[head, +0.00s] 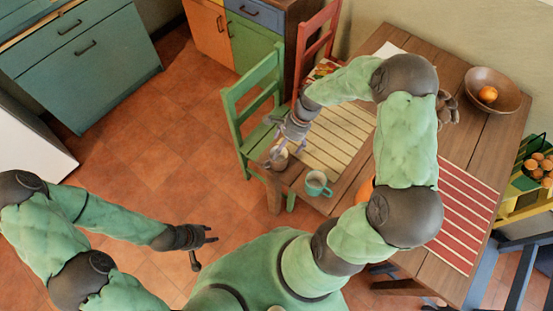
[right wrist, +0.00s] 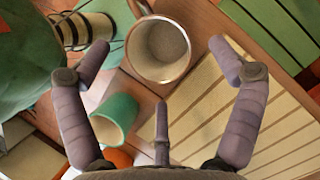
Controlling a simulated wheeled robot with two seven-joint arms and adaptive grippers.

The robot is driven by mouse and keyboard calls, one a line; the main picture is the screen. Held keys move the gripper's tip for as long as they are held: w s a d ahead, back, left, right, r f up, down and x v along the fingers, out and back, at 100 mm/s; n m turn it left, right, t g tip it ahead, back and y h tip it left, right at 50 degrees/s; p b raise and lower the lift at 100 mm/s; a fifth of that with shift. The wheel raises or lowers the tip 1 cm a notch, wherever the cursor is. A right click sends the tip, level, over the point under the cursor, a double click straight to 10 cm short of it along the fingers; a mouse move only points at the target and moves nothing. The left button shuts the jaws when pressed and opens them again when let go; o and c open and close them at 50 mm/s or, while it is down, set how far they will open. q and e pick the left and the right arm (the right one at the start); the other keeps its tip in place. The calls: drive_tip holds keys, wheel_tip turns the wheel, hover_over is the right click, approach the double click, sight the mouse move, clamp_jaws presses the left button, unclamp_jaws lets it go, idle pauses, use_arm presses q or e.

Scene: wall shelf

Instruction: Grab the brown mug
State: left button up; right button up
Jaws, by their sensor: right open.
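The brown mug (head: 281,159) stands at the left end of the wooden table, partly hidden by my right gripper (head: 289,145). In the right wrist view the brown mug (right wrist: 160,48) shows its round mouth and pale grey inside. My right gripper (right wrist: 162,60) is open, its fingers spread around the mug's near side in the picture; I cannot tell whether any touch it. A teal mug (head: 318,184) stands close by, and it also shows in the right wrist view (right wrist: 115,119) at lower left. My left gripper (head: 200,242) is open and empty over the floor.
A slatted cream mat (head: 333,142) and a red striped mat (head: 462,205) lie on the table (head: 347,193). A wooden bowl (head: 511,94) with an orange stands at the far end. A green chair (head: 246,133) is close to the table's left side. The floor at left is clear.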

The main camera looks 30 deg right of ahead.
drive_tip(key=shift+b+x, duration=1.05)
drive_tip(key=shift+x, duration=2.5)
drive_tip(key=shift+d, duration=0.1)
drive_tip(key=c, duration=1.2)
drive_tip(key=shift+c, duration=0.2)
